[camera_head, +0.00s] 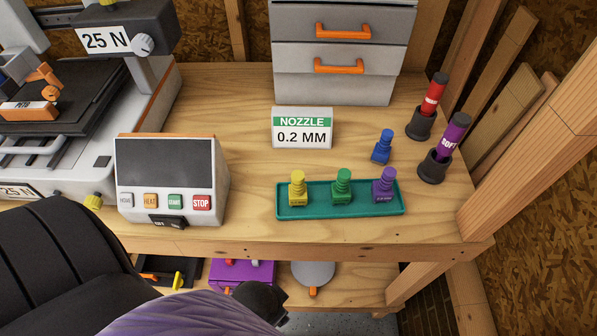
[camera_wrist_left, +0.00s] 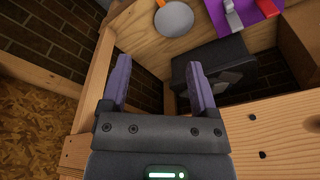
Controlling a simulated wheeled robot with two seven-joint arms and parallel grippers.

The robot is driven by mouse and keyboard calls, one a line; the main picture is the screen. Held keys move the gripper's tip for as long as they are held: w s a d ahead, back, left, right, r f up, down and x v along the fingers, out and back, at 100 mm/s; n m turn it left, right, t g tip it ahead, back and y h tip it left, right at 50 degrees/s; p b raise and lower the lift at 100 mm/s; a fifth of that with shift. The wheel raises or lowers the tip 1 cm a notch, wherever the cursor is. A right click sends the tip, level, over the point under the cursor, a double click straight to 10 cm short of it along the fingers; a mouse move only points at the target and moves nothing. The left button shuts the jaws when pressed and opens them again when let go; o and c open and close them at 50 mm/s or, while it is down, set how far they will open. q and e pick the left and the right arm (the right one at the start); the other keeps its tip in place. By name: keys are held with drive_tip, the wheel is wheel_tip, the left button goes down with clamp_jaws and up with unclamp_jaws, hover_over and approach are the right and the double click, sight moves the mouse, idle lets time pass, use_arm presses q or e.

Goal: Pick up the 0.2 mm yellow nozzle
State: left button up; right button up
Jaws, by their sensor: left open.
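The yellow nozzle (camera_head: 298,188) stands upright at the left end of a teal tray (camera_head: 318,213) on the workbench. A green nozzle (camera_head: 342,186) stands in the tray's middle and a purple nozzle (camera_head: 384,185) at its right end. A blue nozzle (camera_head: 382,147) stands on the bench behind the tray. A sign (camera_head: 303,128) behind the tray reads NOZZLE 0.2 MM. My left gripper (camera_wrist_left: 160,80) is open and empty in the left wrist view, with the bench's lower shelf beyond it; no nozzle shows there. In the head view its fingers are not clearly visible.
A control box (camera_head: 172,180) with a STOP button stands left of the tray, beside a printer (camera_head: 140,100). Red (camera_head: 433,95) and purple (camera_head: 453,135) markers stand in dark holders at right. A drawer cabinet (camera_head: 340,85) is behind. The bench front (camera_head: 330,248) lies between my arm and the tray.

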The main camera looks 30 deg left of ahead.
sight(300, 175)
use_arm(q)
wheel_tip(300, 175, up, 10)
drive_tip(key=w+t+b, duration=0.1)
drive_tip(key=w+b, duration=0.1)
drive_tip(key=w+d+r+n+t+h, duration=0.75)
drive_tip(key=d+n+t, duration=0.2)
drive_tip(key=n, duration=0.35)
drive_tip(key=a+n+t+y, duration=0.1)
drive_tip(key=a+n+y, duration=0.3)
drive_tip(key=n, duration=0.5)
drive_tip(key=w+a+n+t+y, duration=0.1)
drive_tip(key=a+n+t+y, duration=0.1)
drive_tip(key=n+y, duration=0.3)
drive_tip(key=a+n+t+y, duration=0.1)
drive_tip(key=a+n+y, duration=0.3)
drive_tip(key=n, duration=1)
drive_tip(key=shift+w+a+f+t, duration=0.1)
drive_tip(key=shift+w+a+t, duration=0.1)
drive_tip(key=shift+a, duration=0.2)
drive_tip(key=shift+w+a+f+t, duration=0.1)
drive_tip(key=shift+a+t, duration=0.05)
drive_tip(key=shift+a, duration=0.25)
drive_tip(key=shift+n+y, duration=0.55)
drive_tip(key=shift+n, duration=0.15)
drive_tip(key=x, duration=0.6)
drive_tip(key=a+p+x, duration=0.1)
drive_tip(key=x, duration=0.3)
drive_tip(key=shift+s+r, duration=0.2)
drive_tip(key=shift+r, duration=0.05)
clamp_jaws()
